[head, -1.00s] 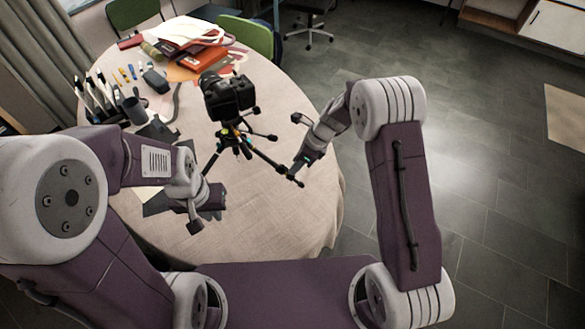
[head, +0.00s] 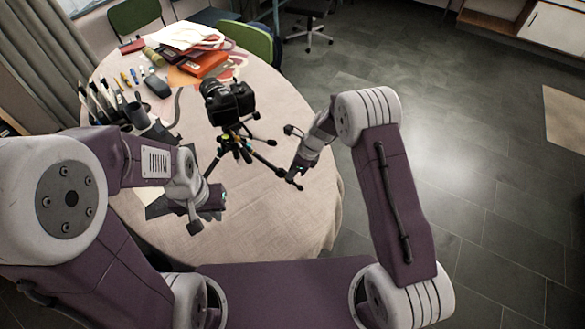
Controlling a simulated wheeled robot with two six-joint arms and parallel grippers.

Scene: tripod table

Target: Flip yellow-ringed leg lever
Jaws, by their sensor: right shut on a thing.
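A black tripod (head: 232,137) with a black camera (head: 229,103) on top stands on the round table (head: 262,226). Small yellow marks show near its hub, where the legs meet. The ringed levers are too small to tell apart. My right gripper (head: 296,173) is shut on the lower part of the leg that reaches to the right, close to its foot. Its jaws hide part of that leg. My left gripper (head: 217,203) is low over the table by the front left leg, and its jaw opening cannot be made out.
A dark cup (head: 137,115), pen-like tools, a dark pouch (head: 157,86) and a red-orange folder (head: 205,64) lie behind and left of the tripod. Green chairs (head: 250,40) stand beyond. The table's front is mostly clear.

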